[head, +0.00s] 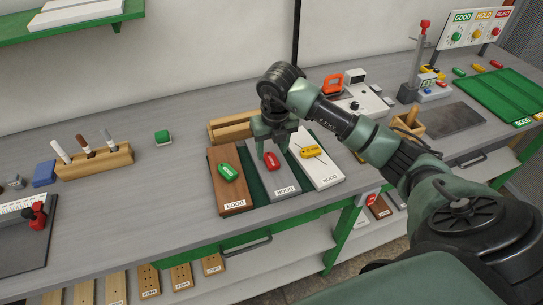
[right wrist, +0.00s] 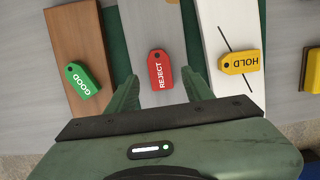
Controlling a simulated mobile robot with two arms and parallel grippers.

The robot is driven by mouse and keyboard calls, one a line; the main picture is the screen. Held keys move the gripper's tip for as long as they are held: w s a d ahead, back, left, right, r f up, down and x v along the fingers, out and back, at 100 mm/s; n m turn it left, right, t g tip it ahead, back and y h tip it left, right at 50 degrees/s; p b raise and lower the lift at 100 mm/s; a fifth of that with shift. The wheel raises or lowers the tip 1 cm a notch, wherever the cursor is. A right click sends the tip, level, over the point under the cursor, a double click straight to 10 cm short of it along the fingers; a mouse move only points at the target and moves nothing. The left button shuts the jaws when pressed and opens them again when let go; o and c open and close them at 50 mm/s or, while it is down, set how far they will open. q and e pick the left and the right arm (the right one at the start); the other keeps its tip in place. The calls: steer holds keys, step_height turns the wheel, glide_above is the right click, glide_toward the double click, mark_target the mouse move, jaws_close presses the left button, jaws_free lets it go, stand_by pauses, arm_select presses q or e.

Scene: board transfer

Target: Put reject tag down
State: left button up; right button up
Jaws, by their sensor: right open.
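The red reject tag (head: 269,161) lies on the middle grey board (head: 284,184). In the right wrist view the reject tag (right wrist: 160,70) lies flat, its label readable, between my fingers. My right gripper (head: 271,150) is open right above it, a finger on each side. In the right wrist view the open right gripper (right wrist: 160,88) seems empty, with gaps between both fingers and the tag. A green good tag (head: 228,172) lies on the brown board (head: 229,196) to the left. A yellow hold tag (head: 311,151) lies on the white board (head: 325,174) to the right. My left gripper is not in view.
The boards lie on a dark green mat (head: 255,180) near the bench's front edge. A wooden block (head: 230,127) stands behind them. A green panel (head: 495,95) lies far right.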

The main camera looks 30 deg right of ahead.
mark_target(274, 165)
step_height(274, 165, up, 9)
steer(key=s+b, duration=0.1)
steer(key=shift+s+a+f+b, duration=0.15)
steer(key=shift+f+b, duration=0.05)
steer(key=shift+b, duration=0.2)
